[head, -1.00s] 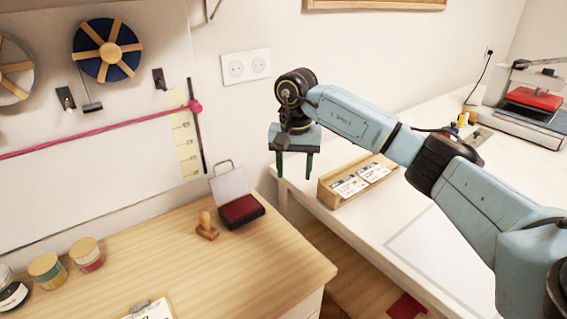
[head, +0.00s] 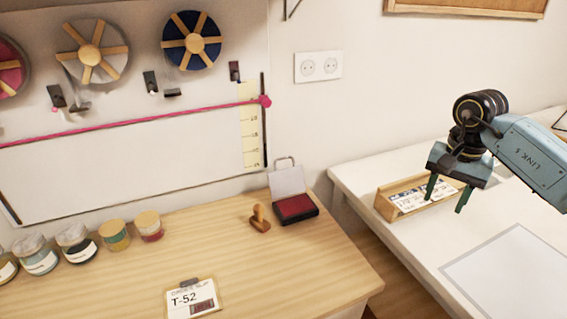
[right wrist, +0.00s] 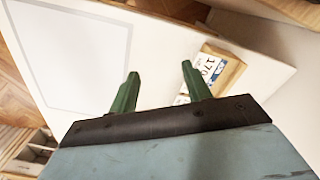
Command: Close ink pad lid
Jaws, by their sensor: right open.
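The ink pad (head: 296,207) lies on the wooden table, near its back right corner, with a dark red pad in a black case. Its lid (head: 287,181) stands open behind the pad, pale grey with a handle loop on top. My right gripper (head: 446,197) is open and empty, well to the right of the ink pad, over the white table. Its two green fingers also show apart in the right wrist view (right wrist: 158,85). The ink pad is not in the right wrist view. My left gripper is not in view.
A wooden stamp (head: 260,219) stands just left of the ink pad. Several jars (head: 114,235) line the back left, and a T-52 card (head: 193,299) lies in front. A wooden card tray (head: 388,206) sits on the white table (head: 372,165). A gap separates the tables.

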